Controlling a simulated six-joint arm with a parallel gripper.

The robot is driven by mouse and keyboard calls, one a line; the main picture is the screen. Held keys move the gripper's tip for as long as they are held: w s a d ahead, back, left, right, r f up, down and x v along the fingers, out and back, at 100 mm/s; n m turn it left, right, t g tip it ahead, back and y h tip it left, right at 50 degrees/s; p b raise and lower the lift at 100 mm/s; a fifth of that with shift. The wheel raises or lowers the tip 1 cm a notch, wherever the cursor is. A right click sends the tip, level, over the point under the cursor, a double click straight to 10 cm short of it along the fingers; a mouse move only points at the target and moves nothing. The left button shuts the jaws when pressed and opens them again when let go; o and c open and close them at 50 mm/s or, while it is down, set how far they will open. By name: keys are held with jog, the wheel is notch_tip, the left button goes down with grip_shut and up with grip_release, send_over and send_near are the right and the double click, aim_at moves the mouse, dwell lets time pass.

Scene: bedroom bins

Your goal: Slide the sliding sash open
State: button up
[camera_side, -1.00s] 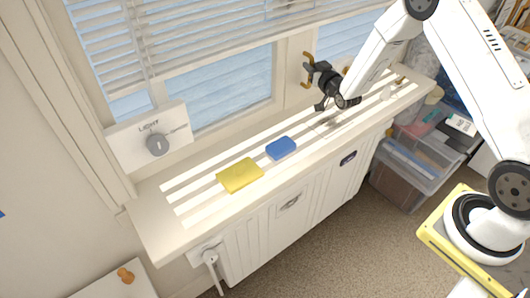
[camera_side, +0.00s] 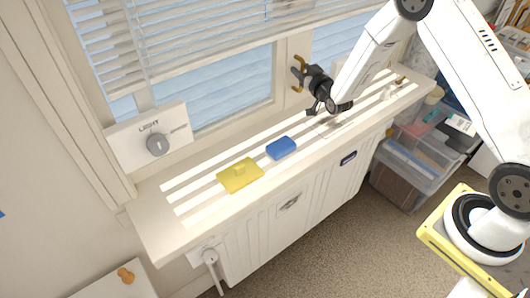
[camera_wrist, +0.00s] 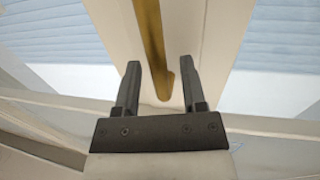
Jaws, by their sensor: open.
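The sliding sash has a cream upright stile (camera_side: 283,78) in the side view, with a brass handle (camera_side: 298,88) on it. In the wrist view the stile (camera_wrist: 207,35) stands between panes, and the brass handle (camera_wrist: 150,35) runs down it. My gripper (camera_side: 303,88) is open at the handle, over the right part of the sill. In the wrist view my gripper's fingers (camera_wrist: 160,82) stand on either side of the handle's lower end, with visible gaps. I cannot tell whether either finger touches it in depth.
A light dial (camera_side: 157,145) is at the left. Blinds (camera_side: 190,35) hang over the window. Clear bins (camera_side: 410,176) stand on the floor at right.

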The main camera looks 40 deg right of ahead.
jog(key=shift+s, duration=0.2)
jog(key=s+a, duration=0.1)
jog(key=s, duration=0.6)
jog(key=shift+s+a, duration=0.15)
jog(key=shift+a, duration=0.15)
jog(key=shift+a+r, duration=0.1)
jog(key=s+a+r+n+g+y, duration=0.1)
jog(key=s+a+g, duration=0.3)
jog(key=s+g, duration=0.3)
jog(key=s+a+r+n+g+y, duration=0.1)
jog(key=s+a+g, duration=0.4)
jog(key=s, duration=1)
jog(key=g+y, duration=0.1)
jog(key=g, duration=0.2)
jog(key=shift+s, duration=0.35)
dwell(0.8)
